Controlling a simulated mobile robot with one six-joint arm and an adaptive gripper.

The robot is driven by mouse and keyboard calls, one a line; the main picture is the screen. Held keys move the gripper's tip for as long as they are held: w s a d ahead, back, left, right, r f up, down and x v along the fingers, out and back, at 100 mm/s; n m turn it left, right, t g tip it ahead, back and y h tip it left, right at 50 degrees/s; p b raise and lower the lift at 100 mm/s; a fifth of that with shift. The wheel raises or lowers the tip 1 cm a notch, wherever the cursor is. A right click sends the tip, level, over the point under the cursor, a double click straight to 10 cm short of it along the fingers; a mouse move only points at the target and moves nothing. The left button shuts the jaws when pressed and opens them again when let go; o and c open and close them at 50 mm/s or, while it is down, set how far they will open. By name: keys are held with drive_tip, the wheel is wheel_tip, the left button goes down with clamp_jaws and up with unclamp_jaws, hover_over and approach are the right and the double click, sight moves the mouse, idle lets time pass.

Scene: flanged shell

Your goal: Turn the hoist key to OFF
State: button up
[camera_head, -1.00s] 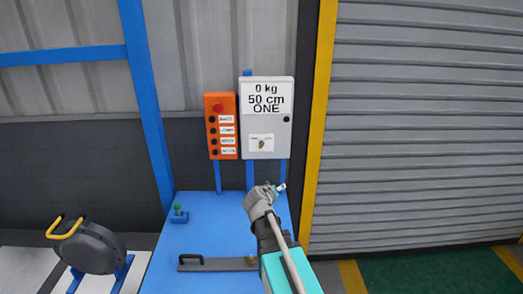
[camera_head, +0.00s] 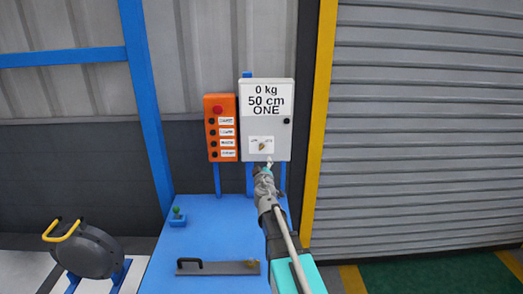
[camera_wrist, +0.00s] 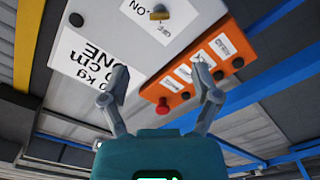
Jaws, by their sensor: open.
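The hoist key (camera_head: 262,146) is a small brass-coloured key on a white label low on the grey control box (camera_head: 280,120). In the wrist view, which is turned upside down, the key (camera_wrist: 159,13) shows at the top edge, on the box door (camera_wrist: 130,55). The label's lettering is too small to read fully, so I cannot tell the key's setting. My gripper (camera_head: 268,163) is just below the key in the head view. In the wrist view my gripper (camera_wrist: 157,85) has its two fingers wide apart, with nothing between them, and the key lies beyond the fingertips.
An orange button panel (camera_head: 220,128) with a red knob (camera_head: 217,110) hangs left of the box. A yellow post (camera_head: 319,120) stands right.

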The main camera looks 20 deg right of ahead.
sight(261, 149)
drive_tip(key=x, duration=1.3)
drive_tip(key=shift+w+d+f, duration=0.1)
drive_tip(key=shift+w+d, duration=0.1)
drive_tip(key=shift+w, duration=0.15)
clamp_jaws()
idle(0.4)
